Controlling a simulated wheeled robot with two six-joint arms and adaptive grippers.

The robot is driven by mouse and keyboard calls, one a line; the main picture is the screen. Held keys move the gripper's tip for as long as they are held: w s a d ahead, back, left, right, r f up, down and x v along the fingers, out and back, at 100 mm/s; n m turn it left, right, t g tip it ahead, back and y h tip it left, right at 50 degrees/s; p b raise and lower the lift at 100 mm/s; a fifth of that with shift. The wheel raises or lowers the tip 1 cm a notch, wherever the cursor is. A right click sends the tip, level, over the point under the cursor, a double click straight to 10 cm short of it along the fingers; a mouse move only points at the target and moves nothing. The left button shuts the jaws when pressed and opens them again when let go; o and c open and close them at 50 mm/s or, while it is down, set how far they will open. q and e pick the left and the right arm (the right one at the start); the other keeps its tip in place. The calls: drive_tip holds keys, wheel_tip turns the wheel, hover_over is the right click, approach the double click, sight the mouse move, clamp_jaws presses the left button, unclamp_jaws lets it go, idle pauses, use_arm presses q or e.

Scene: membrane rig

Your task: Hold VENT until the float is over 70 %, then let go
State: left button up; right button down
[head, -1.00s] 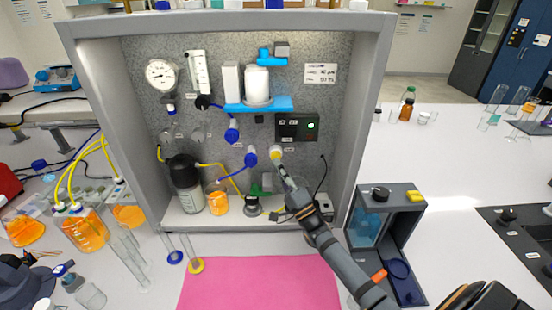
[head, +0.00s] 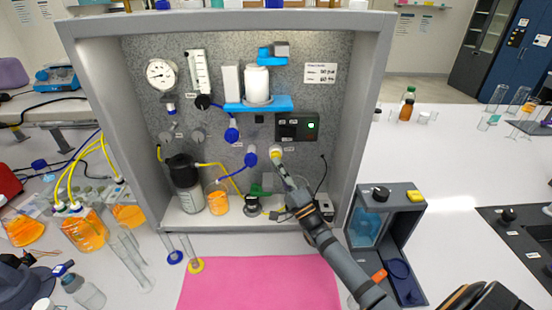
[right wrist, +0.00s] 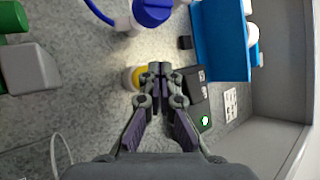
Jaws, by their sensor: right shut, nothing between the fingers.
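A yellow-capped round button or knob (head: 276,152) sits on the rig's back panel, low and right of centre; its label is too small to read. It also shows in the right wrist view (right wrist: 136,77). My right gripper (head: 281,166) is shut and empty, its tips close in front of and beside the yellow part. I cannot tell whether they touch or press it. The same fingertips show in the right wrist view (right wrist: 160,69). A white upright flow tube (head: 200,73) hangs at the upper left of the panel; its float level is too small to read. My left gripper is out of view.
Blue-capped valves (head: 250,159) are just left of the gripper. A black box (head: 297,127) with a green light is above right. A bottle (head: 185,185) and orange beaker (head: 218,203) stand on the rig floor. The side wall (head: 362,110) bounds the right. A pink mat (head: 260,285) lies in front.

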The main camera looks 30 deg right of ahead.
drive_tip(key=shift+w+d, duration=0.15)
drive_tip(key=shift+w, duration=0.15)
drive_tip(key=shift+w+d+b, duration=0.25)
drive_tip(key=shift+w+b, duration=0.2)
drive_tip(key=shift+b, duration=0.2)
idle(0.6)
idle(1.5)
drive_tip(key=shift+s+a+p, duration=0.2)
drive_tip(key=shift+s+p, duration=0.1)
drive_tip(key=shift+s, duration=0.15)
drive_tip(key=shift+s+a+p, duration=0.2)
drive_tip(key=shift+s+p, duration=0.05)
drive_tip(key=shift+s, duration=0.2)
drive_tip(key=s, duration=0.1)
drive_tip(key=s+a+p, duration=0.1)
drive_tip(key=s, duration=0.1)
drive_tip(key=s+a+p, duration=0.1)
drive_tip(key=shift+s+a, duration=0.1)
drive_tip(key=shift+s, duration=0.1)
drive_tip(key=shift+f, duration=0.1)
